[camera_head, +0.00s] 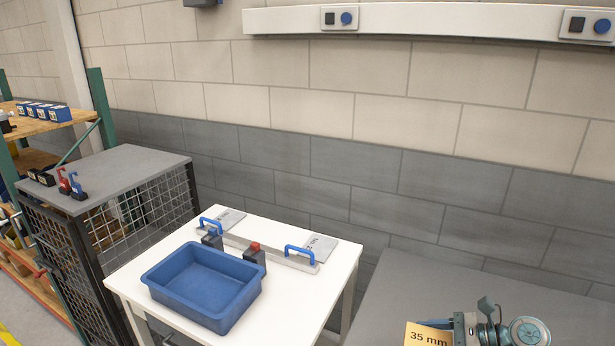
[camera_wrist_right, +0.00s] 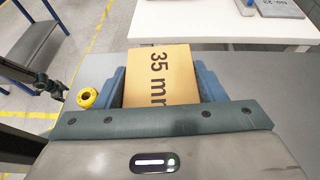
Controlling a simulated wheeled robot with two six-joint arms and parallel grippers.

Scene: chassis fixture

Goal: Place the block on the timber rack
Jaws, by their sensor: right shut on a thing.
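The block (camera_wrist_right: 160,75) is a tan box marked "35 mm". My right gripper (camera_wrist_right: 162,90) is shut on it, with a blue finger on either side. In the head view the block (camera_head: 427,334) shows at the bottom right edge, with my right gripper (camera_head: 462,328) beside it, over a grey surface. The rack (camera_head: 78,116) with wooden shelves and green posts stands at the far left of the head view, well away from the block. Several blue boxes stand on its upper shelf. My left gripper is not in view.
A white table (camera_head: 300,290) holds a blue tray (camera_head: 205,318), a bar with blue handles (camera_head: 300,262) and grey plates. A grey-topped mesh cage (camera_head: 120,170) stands between table and rack. A grey worktop (camera_head: 400,285) is mostly clear. A yellow ring (camera_wrist_right: 87,97) shows beside my right gripper.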

